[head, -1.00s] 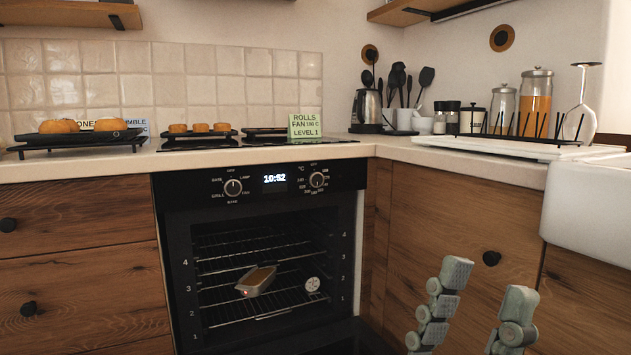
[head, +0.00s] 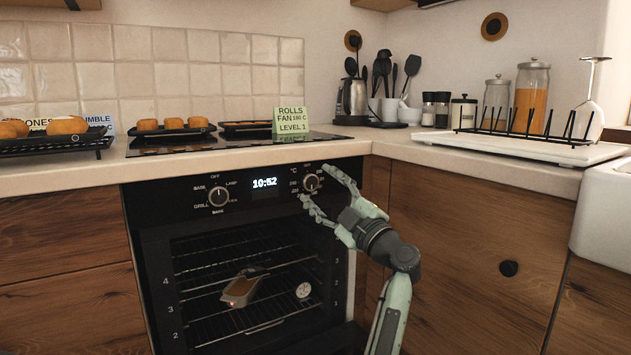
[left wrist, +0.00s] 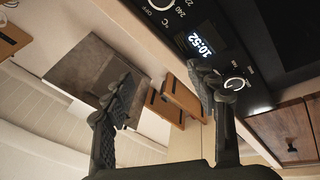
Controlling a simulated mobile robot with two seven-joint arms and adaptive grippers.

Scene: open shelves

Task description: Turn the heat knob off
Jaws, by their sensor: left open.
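The heat knob (head: 311,183), a dark round dial with a light ring, is on the right of the black oven panel, beside °C and number marks. Its pointer is too small to read. It also shows, cut off, at the top edge of the left wrist view (left wrist: 161,4), near an OFF mark. My left gripper (head: 318,186) is open and empty, its two fingertips above and below the knob in the head view. I cannot tell if they touch the panel. In the left wrist view the spread fingers (left wrist: 166,82) show apart from the knob. My right gripper is not in view.
A second knob (head: 218,196) with mode labels is left of the clock display (head: 265,183).

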